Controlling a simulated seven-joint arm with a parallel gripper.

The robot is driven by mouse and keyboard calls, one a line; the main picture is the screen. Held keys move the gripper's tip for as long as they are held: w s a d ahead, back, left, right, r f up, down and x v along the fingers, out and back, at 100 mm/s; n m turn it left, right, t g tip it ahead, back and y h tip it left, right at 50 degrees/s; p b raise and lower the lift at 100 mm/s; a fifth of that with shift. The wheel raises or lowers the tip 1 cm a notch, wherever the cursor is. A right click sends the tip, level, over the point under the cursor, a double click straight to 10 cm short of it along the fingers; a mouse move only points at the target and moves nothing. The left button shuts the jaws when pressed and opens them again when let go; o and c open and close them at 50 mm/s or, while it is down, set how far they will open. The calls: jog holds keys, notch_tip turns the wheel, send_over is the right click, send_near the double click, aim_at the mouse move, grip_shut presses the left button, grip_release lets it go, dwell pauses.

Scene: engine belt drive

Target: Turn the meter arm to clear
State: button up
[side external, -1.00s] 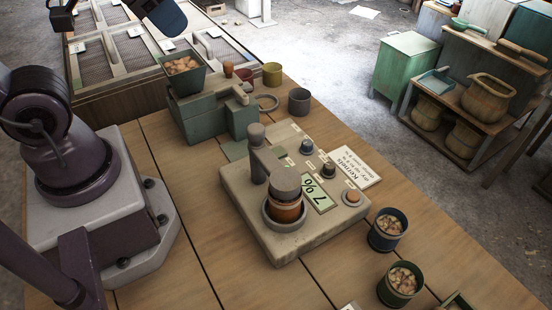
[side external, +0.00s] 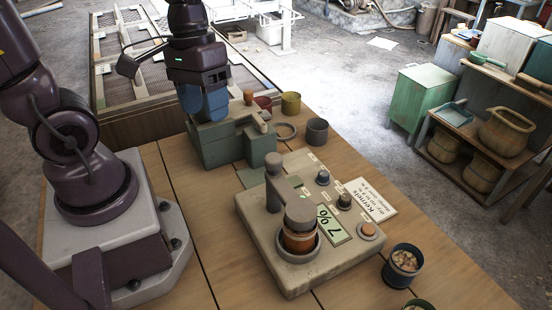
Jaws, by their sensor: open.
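The meter (side external: 310,265) is a beige block on the wooden table, with a display panel (side external: 332,225) reading "7 %". Its meter arm (side external: 287,192) runs from an upright post to a round grey head (side external: 300,211). The head sits over a brown-orange cup (side external: 299,241) in the meter's round well. My gripper (side external: 207,112) is well back and left of the meter arm, apart from it. It is open, with blue fingers pointing down over the green stand (side external: 220,148). The gripper hides the container on that stand, and the gap between its fingers is hard to see.
Knobs (side external: 345,201) and an orange button (side external: 368,229) stand on the meter's right side. A label card (side external: 371,199) lies beyond them. A dark cup of pieces (side external: 403,264) stands at front right. Small pots (side external: 291,103) stand behind. Table between stand and meter is mostly clear.

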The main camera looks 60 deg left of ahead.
notch_tip(320, 180, down, 4)
jog(key=d+n+g+h, duration=0.2)
jog(key=n+h, duration=0.2)
jog(key=r+n+t+h, duration=0.1)
jog(key=n+t+h, duration=0.7)
jog(key=n+h, duration=0.4)
send_over(275, 158)
jog(key=a, duration=0.3)
jog(key=n+y, duration=0.1)
jog(key=f, duration=0.4)
jog(key=s+f, duration=0.1)
jog(key=f, duration=0.1)
jog(key=shift+d+f, duration=0.15)
jog(key=shift+f, duration=0.2)
jog(key=shift+x, duration=1.1)
jog(key=shift+w+d+r, duration=0.1)
jog(key=shift+w+d, duration=0.05)
jog(key=shift+d, duration=0.15)
jog(key=shift+c, duration=0.5)
grip_shut()
